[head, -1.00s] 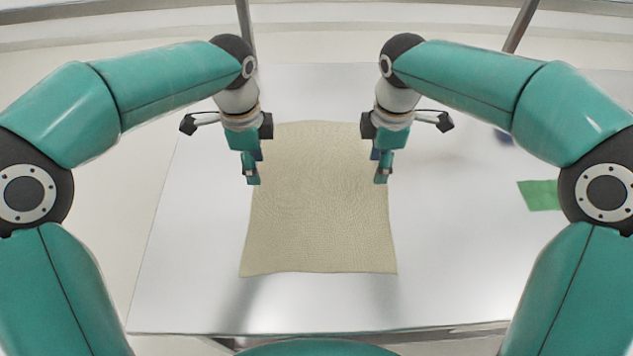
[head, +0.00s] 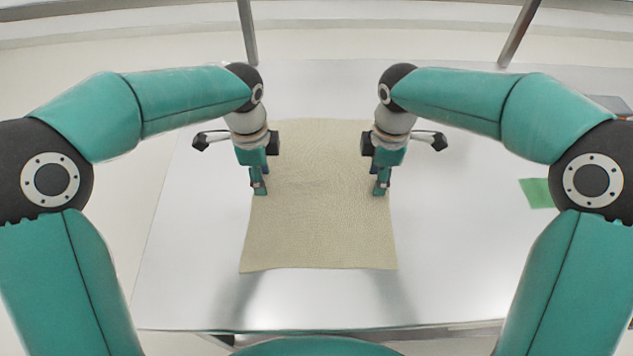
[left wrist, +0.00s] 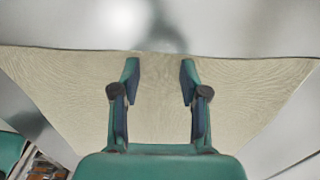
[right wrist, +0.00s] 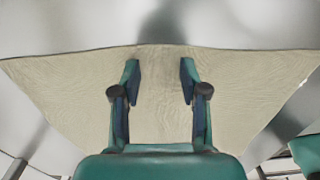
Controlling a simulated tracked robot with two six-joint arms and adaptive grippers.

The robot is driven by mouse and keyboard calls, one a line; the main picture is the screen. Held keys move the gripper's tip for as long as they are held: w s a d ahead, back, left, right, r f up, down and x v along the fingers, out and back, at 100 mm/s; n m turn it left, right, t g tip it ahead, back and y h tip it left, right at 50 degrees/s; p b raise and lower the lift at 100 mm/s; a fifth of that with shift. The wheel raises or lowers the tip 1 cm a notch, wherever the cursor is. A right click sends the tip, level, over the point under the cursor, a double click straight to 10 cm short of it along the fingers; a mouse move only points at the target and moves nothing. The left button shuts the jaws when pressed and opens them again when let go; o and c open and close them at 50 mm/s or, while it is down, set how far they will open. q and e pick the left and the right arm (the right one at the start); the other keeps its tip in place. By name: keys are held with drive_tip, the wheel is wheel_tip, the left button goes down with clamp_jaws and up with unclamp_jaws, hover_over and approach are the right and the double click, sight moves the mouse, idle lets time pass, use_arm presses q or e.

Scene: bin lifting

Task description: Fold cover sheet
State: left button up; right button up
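The beige cover sheet (head: 318,225) lies spread flat on the table in the head view, with a textured surface. My left gripper (head: 260,190) is over the sheet's left edge, pointing down. My right gripper (head: 380,190) is over its right edge, also pointing down. In the left wrist view the left gripper (left wrist: 160,75) has its fingers apart, with the sheet (left wrist: 75,85) beneath. In the right wrist view the right gripper (right wrist: 160,75) also has its fingers apart, with the sheet (right wrist: 245,85) beneath. Nothing shows between either pair of fingers except sheet surface. I cannot tell whether the fingertips touch it.
A green patch (head: 537,193) lies at the right of the table. A dark grey object (head: 612,105) is partly hidden behind my right arm.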

use_arm(q)
drive_tip(key=shift+f, duration=0.1)
drive_tip(key=c, duration=0.6)
use_arm(e)
drive_tip(key=shift+f, duration=0.1)
drive_tip(key=c, duration=0.6)
use_arm(q)
clamp_jaws()
use_arm(e)
drive_tip(key=shift+s, duration=0.1)
clamp_jaws()
use_arm(q)
drive_tip(key=shift+s+f, duration=0.1)
